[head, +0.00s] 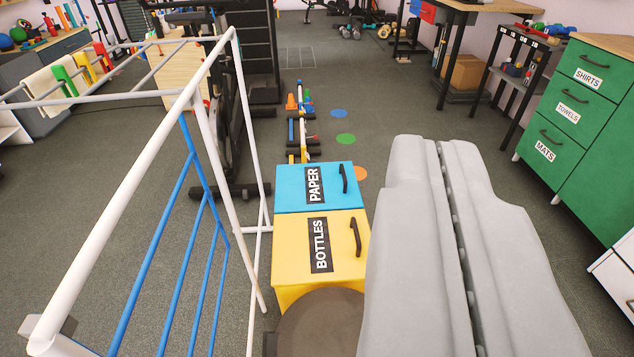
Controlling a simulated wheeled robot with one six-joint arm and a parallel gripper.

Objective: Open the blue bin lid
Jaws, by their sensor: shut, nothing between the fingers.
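The blue bin lid (290,186) is labelled PAPER and has a dark handle (344,178) near its right edge. It lies flat and looks closed. Directly in front of it is a yellow bin lid (290,246) labelled BOTTLES, also flat, with its own dark handle. My gripper (438,142) is the large grey pair of jaws at the right centre. Its two halves meet along a seam, so it is shut, and it holds nothing. In the picture its tip is up and to the right of the blue lid, apart from the handle.
A white drying rack (110,232) with blue bars stands close on the left. A dark round top (320,325) is in front of the yellow bin. A green drawer cabinet (590,95) stands at the right. Open floor with coloured dots lies beyond the bins.

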